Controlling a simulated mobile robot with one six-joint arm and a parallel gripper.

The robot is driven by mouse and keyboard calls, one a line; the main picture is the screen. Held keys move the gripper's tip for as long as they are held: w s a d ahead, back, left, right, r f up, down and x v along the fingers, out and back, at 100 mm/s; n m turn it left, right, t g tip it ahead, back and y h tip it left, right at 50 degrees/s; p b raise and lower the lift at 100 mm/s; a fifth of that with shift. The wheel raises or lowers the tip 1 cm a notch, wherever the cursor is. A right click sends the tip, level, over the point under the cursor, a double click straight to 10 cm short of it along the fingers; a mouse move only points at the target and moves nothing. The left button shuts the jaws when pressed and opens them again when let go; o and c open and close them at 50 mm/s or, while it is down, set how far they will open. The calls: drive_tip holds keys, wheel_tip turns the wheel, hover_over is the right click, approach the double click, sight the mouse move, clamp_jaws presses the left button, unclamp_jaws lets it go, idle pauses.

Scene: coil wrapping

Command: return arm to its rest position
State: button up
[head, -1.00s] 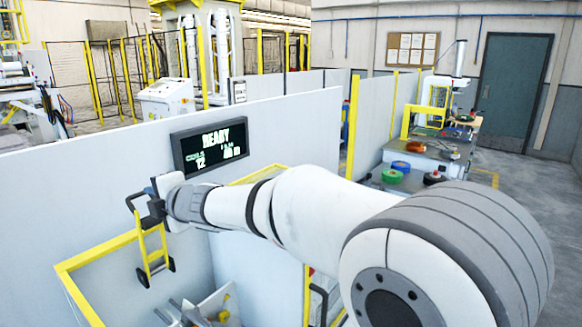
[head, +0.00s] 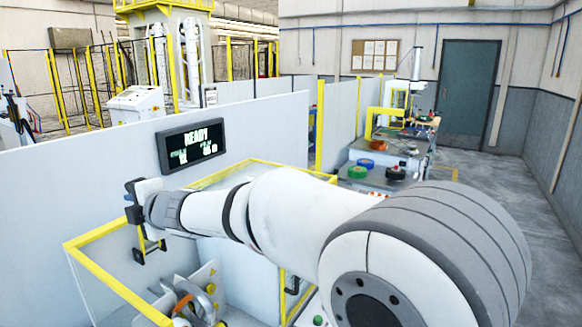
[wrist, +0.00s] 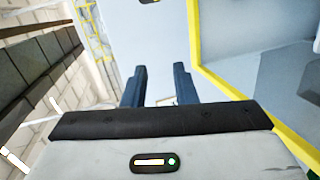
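My arm reaches from the lower right to the left across the head view, with my gripper (head: 130,204) at its far end. The gripper is above the yellow-framed enclosure and below left of the display. In the wrist view, the gripper's two dark blue fingers (wrist: 159,85) stand apart with no object held between them.
The clear enclosure with a yellow frame (head: 110,281) holds a machine with an orange coil part (head: 183,303). A display (head: 192,145) reading READY hangs on the grey partition (head: 60,190). A bench with red, green and black coils (head: 358,172) stands behind my arm. Floor at right is clear.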

drive_tip(key=w+d+f+m+t+h, duration=0.1)
drive_tip(key=w+d+m+h, duration=0.2)
drive_tip(key=d, duration=0.6)
drive_tip(key=w+d+f+m+t+h, duration=0.1)
drive_tip(key=d+f+m+t+h, duration=0.15)
drive_tip(key=d+m, duration=0.5)
drive_tip(key=s+d+f+m+g+h+b, duration=0.1)
drive_tip(key=s+d+f+m+h, duration=0.15)
drive_tip(key=d, duration=0.65)
drive_tip(key=s+d+f+m+g+h+b, duration=0.1)
drive_tip(key=s+d+f+m+h, duration=0.2)
drive_tip(key=d, duration=0.7)
drive_tip(key=s+d+f+m+g, duration=0.3)
drive_tip(key=s+d+f+m, duration=0.2)
drive_tip(key=s, duration=0.5)
drive_tip(key=s+d+f+m+g+h+b, duration=0.1)
drive_tip(key=s+d+f+m+g, duration=0.3)
drive_tip(key=s+d+m, duration=0.3)
drive_tip(key=s+f, duration=0.1)
drive_tip(key=s, duration=0.2)
drive_tip(key=shift+s, duration=0.3)
drive_tip(key=shift+a, duration=0.1)
